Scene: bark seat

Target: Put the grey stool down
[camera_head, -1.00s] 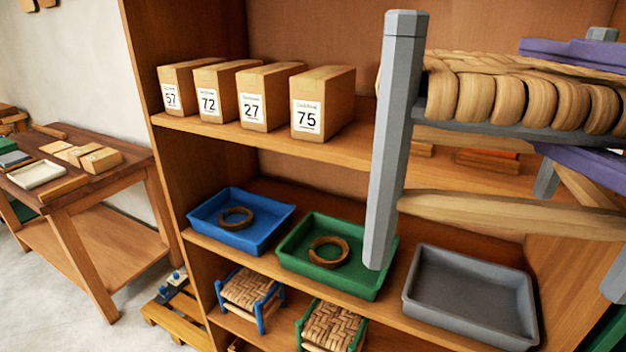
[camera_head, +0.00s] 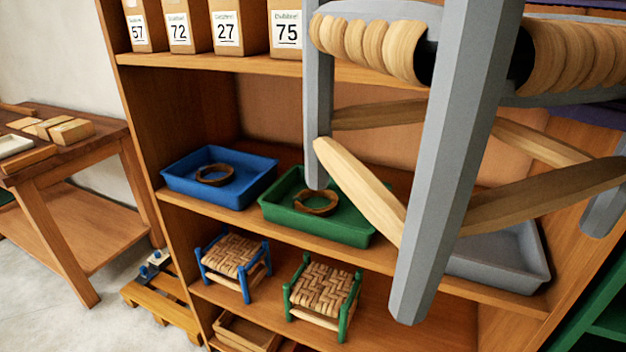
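The grey stool (camera_head: 458,170) is large and close in the camera_head view, at the right. It has grey legs, pale wooden rungs and a pale coiled seat wrap. It is tilted, hangs in front of the shelf, and runs out of the top and right of the picture. Its nearest leg covers part of the grey tray (camera_head: 507,262) on the middle shelf. Dark patches show on the seat rail beside this leg; I cannot tell what they are. Neither gripper can be made out, so what holds the stool is hidden.
A blue tray (camera_head: 178,188) and a green tray (camera_head: 345,232), each with a brown ring, share the middle shelf. A small blue stool (camera_head: 232,262) and green stool (camera_head: 322,298) stand below. Numbered boxes (camera_head: 227,30) stand above. A wooden table (camera_head: 75,160) is at left.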

